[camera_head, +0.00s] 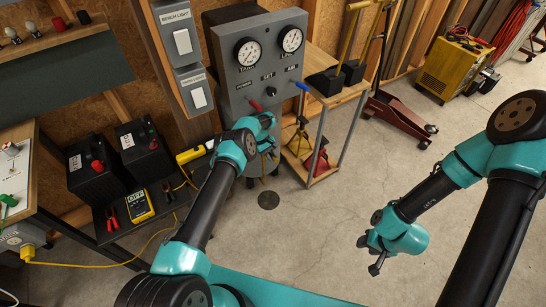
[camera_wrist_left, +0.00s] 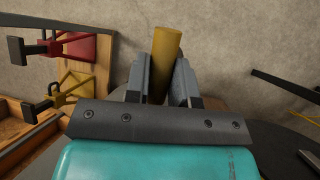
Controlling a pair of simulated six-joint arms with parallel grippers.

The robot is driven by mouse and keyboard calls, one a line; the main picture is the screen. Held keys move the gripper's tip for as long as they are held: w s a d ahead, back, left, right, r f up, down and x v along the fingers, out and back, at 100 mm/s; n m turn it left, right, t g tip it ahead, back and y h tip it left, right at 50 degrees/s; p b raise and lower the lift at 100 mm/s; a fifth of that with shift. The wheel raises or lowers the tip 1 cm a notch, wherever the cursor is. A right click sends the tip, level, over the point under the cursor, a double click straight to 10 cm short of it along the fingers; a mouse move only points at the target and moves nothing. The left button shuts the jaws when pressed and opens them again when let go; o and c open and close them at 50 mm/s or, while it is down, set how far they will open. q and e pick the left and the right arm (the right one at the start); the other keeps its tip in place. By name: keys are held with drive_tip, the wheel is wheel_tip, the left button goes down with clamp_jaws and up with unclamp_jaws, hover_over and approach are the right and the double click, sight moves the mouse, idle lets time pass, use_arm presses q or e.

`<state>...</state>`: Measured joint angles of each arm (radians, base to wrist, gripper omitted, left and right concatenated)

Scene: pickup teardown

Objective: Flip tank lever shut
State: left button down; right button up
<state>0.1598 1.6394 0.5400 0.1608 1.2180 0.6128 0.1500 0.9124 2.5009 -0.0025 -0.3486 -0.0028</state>
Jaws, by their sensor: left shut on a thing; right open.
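The grey panel (camera_head: 262,73) stands at the back with a gauge (camera_head: 248,50) marked TANK and a second gauge (camera_head: 290,39) beside it. A red-tipped lever (camera_head: 255,106) sticks out low under the TANK gauge, and a blue-tipped lever (camera_head: 301,86) sits to its right. My left gripper (camera_head: 270,138) is below the panel, under the red lever. In the left wrist view its fingers are shut on a yellow rod (camera_wrist_left: 164,60). The head view hides most of this grip, and what the rod belongs to is unclear. My right gripper (camera_head: 374,254) is open and empty over the floor.
A wooden cart (camera_head: 335,98) stands right of the panel, with red and yellow clamps (camera_wrist_left: 80,47) close to my left gripper. Black batteries (camera_head: 95,170) and a yellow multimeter (camera_head: 139,206) sit on a shelf at left. The concrete floor is clear around my right gripper.

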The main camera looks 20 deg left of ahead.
idle(0.3)
use_arm(q)
drive_tip(key=c, duration=1)
unclamp_jaws()
drive_tip(key=shift+o, duration=0.2)
drive_tip(key=shift+d+f, duration=0.1)
